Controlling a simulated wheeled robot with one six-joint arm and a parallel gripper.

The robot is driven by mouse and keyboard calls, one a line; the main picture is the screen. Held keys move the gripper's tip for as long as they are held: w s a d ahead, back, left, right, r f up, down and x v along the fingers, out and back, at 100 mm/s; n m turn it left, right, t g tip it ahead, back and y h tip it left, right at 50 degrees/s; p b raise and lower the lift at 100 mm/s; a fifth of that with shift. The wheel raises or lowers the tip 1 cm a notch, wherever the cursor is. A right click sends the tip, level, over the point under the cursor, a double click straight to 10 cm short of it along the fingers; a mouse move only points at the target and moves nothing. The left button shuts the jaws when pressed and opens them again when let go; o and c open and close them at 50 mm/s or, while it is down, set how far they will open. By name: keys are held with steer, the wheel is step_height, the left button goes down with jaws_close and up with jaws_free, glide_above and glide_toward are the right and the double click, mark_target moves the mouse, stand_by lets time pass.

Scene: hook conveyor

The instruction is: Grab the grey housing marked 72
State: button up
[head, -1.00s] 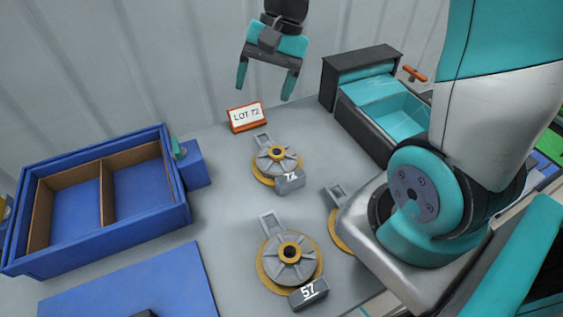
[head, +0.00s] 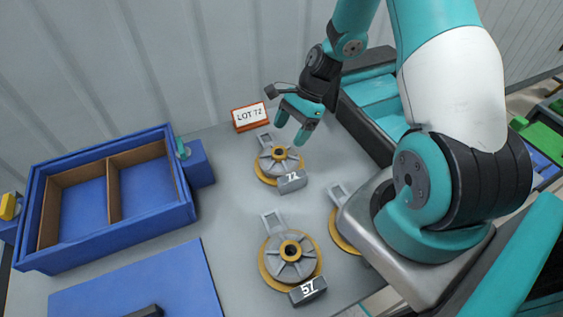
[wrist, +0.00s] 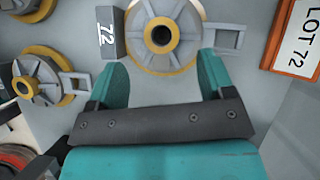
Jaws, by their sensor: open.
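The grey housing marked 72 (head: 280,158) lies on the grey table in front of the LOT 72 sign. It has spokes, a yellow hub and rim, a loop handle at the back and a dark block with "72" at the front. My gripper (head: 291,131) is open above its back right side. In the wrist view the housing (wrist: 163,35) sits just beyond the two teal fingertips of my gripper (wrist: 160,68), roughly centred between them. Nothing is between the fingers.
A similar housing marked 57 (head: 290,257) lies nearer, with a third (head: 338,232) partly hidden behind my arm's base. The LOT 72 sign (head: 249,117) stands behind. A blue divided box (head: 110,245) is at left. A dark and teal bin (head: 372,103) is at back right.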

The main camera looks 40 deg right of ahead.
mark_target(281, 151)
steer(key=shift+p+x, duration=1.15)
steer(key=shift+x, duration=1.75)
steer(key=shift+d+f, duration=0.1)
steer(key=shift+d, duration=0.1)
jaws_close()
